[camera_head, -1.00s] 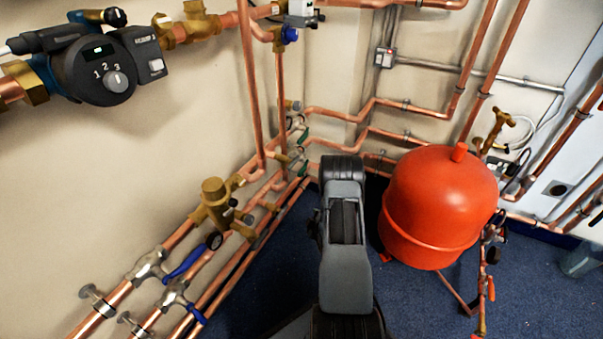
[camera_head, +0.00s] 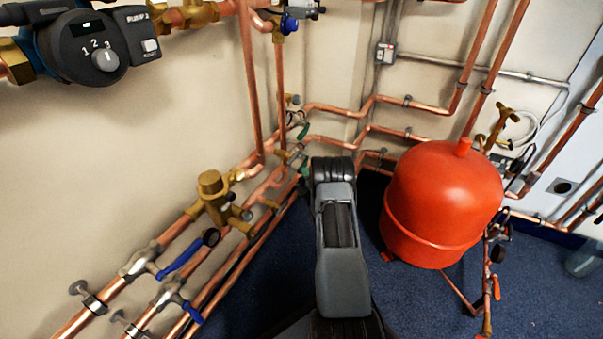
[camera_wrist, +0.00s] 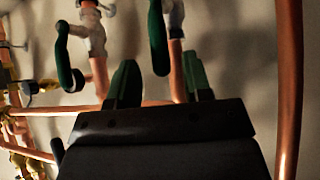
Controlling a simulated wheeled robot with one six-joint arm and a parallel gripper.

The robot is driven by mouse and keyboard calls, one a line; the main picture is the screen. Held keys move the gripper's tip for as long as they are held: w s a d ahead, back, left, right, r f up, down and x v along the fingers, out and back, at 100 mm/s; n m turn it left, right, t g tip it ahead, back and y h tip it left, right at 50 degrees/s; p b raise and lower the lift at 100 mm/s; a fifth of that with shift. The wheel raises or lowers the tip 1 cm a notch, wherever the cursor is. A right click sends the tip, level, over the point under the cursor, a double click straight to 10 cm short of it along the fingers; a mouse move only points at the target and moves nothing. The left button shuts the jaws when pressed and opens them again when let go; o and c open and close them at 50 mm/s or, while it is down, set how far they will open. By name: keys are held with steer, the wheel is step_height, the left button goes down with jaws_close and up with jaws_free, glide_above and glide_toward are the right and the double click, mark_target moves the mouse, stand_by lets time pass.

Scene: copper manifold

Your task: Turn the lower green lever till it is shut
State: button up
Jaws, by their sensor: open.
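Two green levers sit on pipe valves by the wall corner in the head view: an upper one (camera_head: 303,131) and a lower one (camera_head: 304,167), the lower close beside my arm and partly hidden. The wrist view shows one green lever at the left (camera_wrist: 66,55) and another near the middle (camera_wrist: 158,40); I cannot tell for sure which is the lower. My gripper (camera_wrist: 160,80) is open, its two green-tinted fingers apart. The middle lever's end lies between the fingertips in the picture, a little beyond them; I see no contact. My arm hides the gripper in the head view.
A red tank (camera_head: 443,205) stands right of my arm. Copper pipes (camera_head: 245,262) with blue levers (camera_head: 182,257) and a brass valve (camera_head: 214,195) run along the left wall. A vertical copper pipe (camera_wrist: 289,90) stands right of my gripper. Blue floor is open between.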

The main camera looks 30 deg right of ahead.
mark_target(304, 165)
steer(key=shift+b+x, duration=0.6)
steer(key=shift+x, duration=1.6)
jaws_close()
